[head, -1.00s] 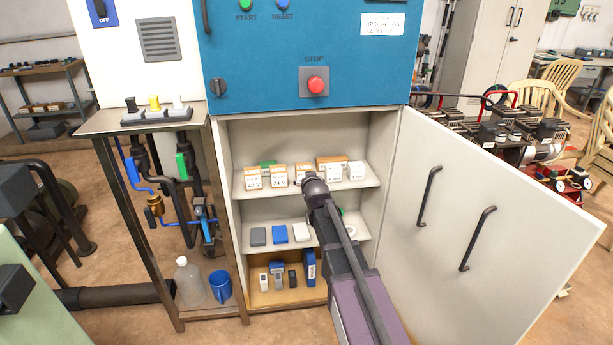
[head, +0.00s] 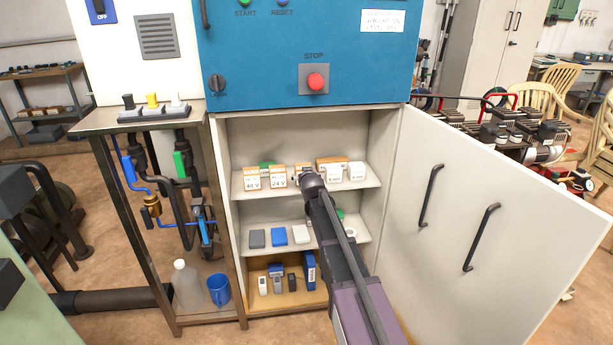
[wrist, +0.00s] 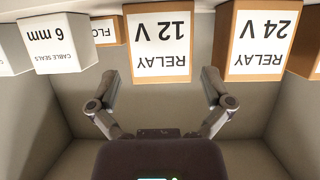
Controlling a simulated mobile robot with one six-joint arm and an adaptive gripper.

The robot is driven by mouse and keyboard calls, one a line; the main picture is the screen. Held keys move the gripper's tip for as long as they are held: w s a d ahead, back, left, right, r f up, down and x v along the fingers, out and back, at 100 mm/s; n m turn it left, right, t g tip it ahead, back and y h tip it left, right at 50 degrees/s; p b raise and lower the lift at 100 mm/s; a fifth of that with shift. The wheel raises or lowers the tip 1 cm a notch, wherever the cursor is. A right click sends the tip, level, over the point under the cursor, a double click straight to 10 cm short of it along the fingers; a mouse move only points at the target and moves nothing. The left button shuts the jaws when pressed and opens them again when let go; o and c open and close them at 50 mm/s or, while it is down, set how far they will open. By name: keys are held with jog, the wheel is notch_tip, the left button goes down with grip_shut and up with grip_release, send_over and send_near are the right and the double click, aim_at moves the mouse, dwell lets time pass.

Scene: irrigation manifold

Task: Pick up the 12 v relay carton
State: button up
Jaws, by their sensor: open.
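The 12 V relay carton (wrist: 160,45) is orange-brown with a white label, upside down in the wrist view. It stands on the cabinet's top shelf. In the head view a small part of the carton (head: 304,167) shows behind my wrist. My gripper (wrist: 160,78) is open and empty, with its fingers apart, in front of the carton and roughly centred on it. In the head view my gripper (head: 308,178) is largely hidden by my arm.
The 24 V relay carton (wrist: 262,42) stands close beside it, as does the cable seals carton (wrist: 60,45) on the other side. A 48 V carton (head: 252,178) is further left. The open cabinet door (head: 470,190) stands to the right; lower shelves hold small boxes.

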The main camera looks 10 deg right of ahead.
jog(key=shift+b+x, duration=0.85)
jog(key=shift+x, duration=1.8)
jog(key=shift+r, duration=0.15)
jog(key=c, duration=0.9)
